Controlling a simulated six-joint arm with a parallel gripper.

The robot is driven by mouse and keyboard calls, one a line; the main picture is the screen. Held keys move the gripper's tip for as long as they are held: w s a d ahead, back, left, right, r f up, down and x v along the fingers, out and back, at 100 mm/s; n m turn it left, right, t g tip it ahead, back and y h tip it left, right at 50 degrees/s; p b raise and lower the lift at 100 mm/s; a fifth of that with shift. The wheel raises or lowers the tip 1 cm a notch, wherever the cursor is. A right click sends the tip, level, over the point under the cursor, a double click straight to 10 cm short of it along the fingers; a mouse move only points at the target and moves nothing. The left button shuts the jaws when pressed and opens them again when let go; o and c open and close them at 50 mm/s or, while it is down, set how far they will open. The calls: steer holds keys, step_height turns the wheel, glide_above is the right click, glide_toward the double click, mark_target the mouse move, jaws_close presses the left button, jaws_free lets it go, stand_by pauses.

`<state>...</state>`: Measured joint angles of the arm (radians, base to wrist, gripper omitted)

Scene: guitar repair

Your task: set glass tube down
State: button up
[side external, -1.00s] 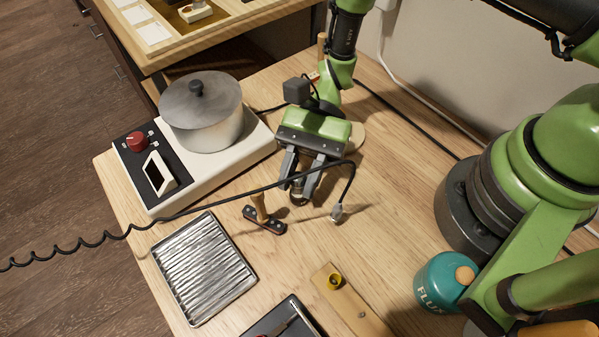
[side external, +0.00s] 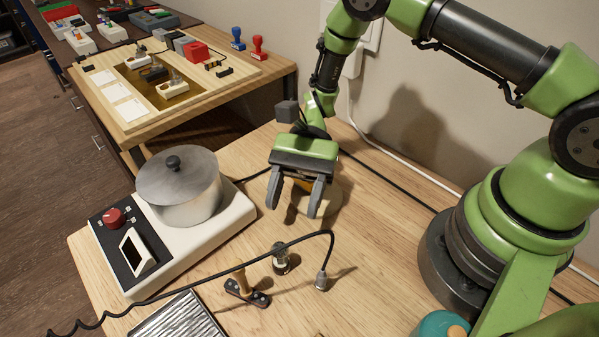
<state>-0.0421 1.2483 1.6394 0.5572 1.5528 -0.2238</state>
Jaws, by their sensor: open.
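The glass tube (side external: 281,258), small with a dark base, stands about upright on the wooden table, between a small wooden-handled tool and a cable's metal plug. My gripper (side external: 295,200) is open and empty, with its two grey fingers apart. It hangs above and behind the tube in the picture, clear of it.
The wooden-handled tool (side external: 246,288) and the cable plug (side external: 321,281) flank the tube; the black cable arches behind it. A hotplate (side external: 232,216) carries a lidded pot (side external: 180,190) at left. A ribbed tray (side external: 180,320) lies in front. A teal canister (side external: 437,326) stands at lower right.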

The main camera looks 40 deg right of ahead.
steer(key=v, duration=0.4)
steer(key=shift+w+d+r, duration=0.1)
steer(key=shift+w+d, duration=0.1)
steer(key=shift+d, duration=0.1)
steer(key=shift+r, duration=0.15)
steer(key=s+d+r+n+t+h, duration=0.2)
steer(key=r+n+t+h, duration=0.1)
steer(key=r, duration=0.5)
steer(key=s+d+r+n+t+h, duration=0.1)
steer(key=d+r+n+t+h, duration=0.15)
steer(key=r, duration=0.55)
steer(key=s+d+r+n+t+h, duration=0.2)
steer(key=s+d+r+t+h, duration=0.1)
steer(key=s+r+t, duration=0.4)
steer(key=shift+s+d+r+t+h, duration=0.2)
steer(key=shift+s+d+t+h, duration=0.3)
steer(key=shift+s, duration=0.9)
steer(key=shift+a+n, duration=0.15)
steer(key=shift+n, duration=0.1)
